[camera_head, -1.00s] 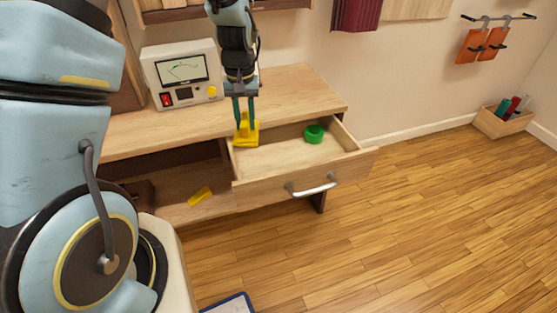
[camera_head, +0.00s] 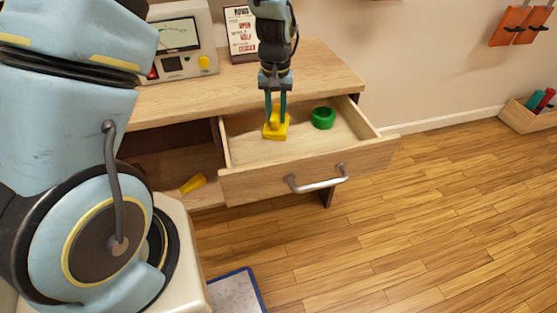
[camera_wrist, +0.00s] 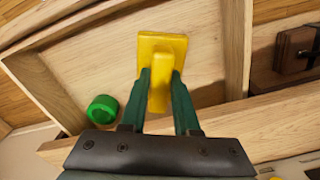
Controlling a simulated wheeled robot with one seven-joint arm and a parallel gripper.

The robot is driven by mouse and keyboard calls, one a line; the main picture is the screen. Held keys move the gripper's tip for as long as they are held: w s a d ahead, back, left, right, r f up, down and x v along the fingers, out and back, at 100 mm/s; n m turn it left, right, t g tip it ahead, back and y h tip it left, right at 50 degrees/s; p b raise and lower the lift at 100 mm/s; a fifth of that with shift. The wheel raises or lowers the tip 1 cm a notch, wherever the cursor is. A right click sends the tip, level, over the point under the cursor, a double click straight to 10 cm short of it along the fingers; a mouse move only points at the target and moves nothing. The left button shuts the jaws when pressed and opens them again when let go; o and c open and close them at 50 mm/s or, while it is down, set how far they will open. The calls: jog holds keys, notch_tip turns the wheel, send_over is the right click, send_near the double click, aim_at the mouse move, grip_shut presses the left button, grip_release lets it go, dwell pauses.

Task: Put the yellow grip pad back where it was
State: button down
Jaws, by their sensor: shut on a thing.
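The yellow grip pad (camera_head: 275,131) has a flat square base with an upright handle. My gripper (camera_head: 275,113) is shut on its handle and holds it over the left part of the open drawer (camera_head: 262,187). The pad also shows in the wrist view (camera_wrist: 161,52), with its handle between the fingers of my gripper (camera_wrist: 160,85). I cannot tell whether the pad's base touches the drawer floor.
A green ring (camera_head: 323,118) lies in the drawer to the right of the pad. Another yellow piece (camera_head: 192,184) lies in the open shelf left of the drawer. A meter box (camera_head: 181,45) and a printed sign (camera_head: 241,33) stand on the desk top (camera_head: 318,66).

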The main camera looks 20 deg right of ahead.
notch_tip(320, 180, down, 11)
jog(key=shift+w+r+p, duration=0.1)
jog(key=shift+p, duration=0.75)
jog(key=c, duration=0.6)
grip_release()
jog(key=shift+c, duration=0.2)
notch_tip(320, 180, up, 12)
jog(key=shift+r+b, duration=0.1)
jog(key=shift+b, duration=0.65)
